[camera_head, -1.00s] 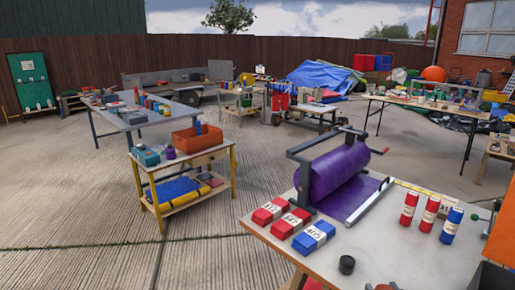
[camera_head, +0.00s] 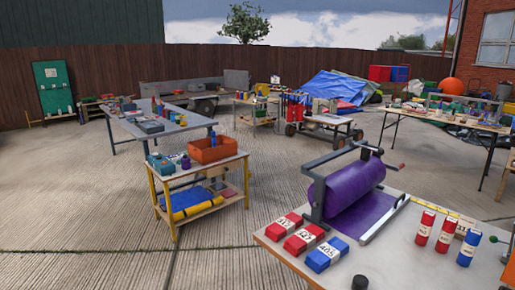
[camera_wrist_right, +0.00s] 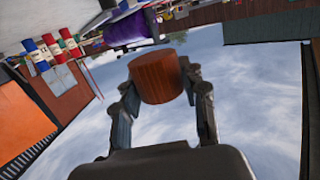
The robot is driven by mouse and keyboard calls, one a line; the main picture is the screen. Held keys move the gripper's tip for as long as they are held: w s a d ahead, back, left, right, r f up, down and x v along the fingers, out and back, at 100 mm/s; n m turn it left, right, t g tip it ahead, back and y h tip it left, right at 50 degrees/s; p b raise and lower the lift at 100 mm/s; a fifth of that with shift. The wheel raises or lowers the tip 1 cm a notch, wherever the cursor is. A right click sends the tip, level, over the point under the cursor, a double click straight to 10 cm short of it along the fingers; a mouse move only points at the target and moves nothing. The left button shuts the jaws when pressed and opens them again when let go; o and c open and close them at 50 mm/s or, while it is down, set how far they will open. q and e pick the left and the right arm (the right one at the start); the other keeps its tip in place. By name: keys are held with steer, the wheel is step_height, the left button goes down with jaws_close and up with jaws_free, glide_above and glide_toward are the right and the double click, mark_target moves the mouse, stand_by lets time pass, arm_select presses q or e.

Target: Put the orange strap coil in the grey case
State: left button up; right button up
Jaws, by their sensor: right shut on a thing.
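The orange strap coil (camera_wrist_right: 157,77) is a short, brownish-orange cylinder in the right wrist view. My right gripper (camera_wrist_right: 160,90) is shut on it, with one finger at each side, and holds it up clear of any surface. My left gripper is in neither view. A dark grey, box-like thing (camera_head: 151,127) lies on the long grey table at the left in the head view. It may be the grey case, but it is too small to tell.
A near bench (camera_head: 405,268) carries a purple roller (camera_head: 345,188), red and blue packs, and tubes. A yellow-legged trolley (camera_head: 207,208) with an orange-red bin (camera_head: 212,150) stands left of it. The long grey table (camera_head: 185,125) is beyond. Concrete floor (camera_head: 80,205) is clear at left.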

stand_by(0.4)
steer(key=w+a+r+n+g+y, duration=0.2)
steer(key=w+a+n+g+y, duration=0.2)
steer(key=a+n+y, duration=0.2)
steer(key=w+a+r+n+g+y, duration=0.3)
steer(key=a+n+y, duration=0.3)
steer(key=a+y, duration=0.2)
steer(key=shift+w+a+n+g+y, duration=0.35)
steer(key=shift+a+g, duration=0.55)
steer(key=shift+a, duration=0.5)
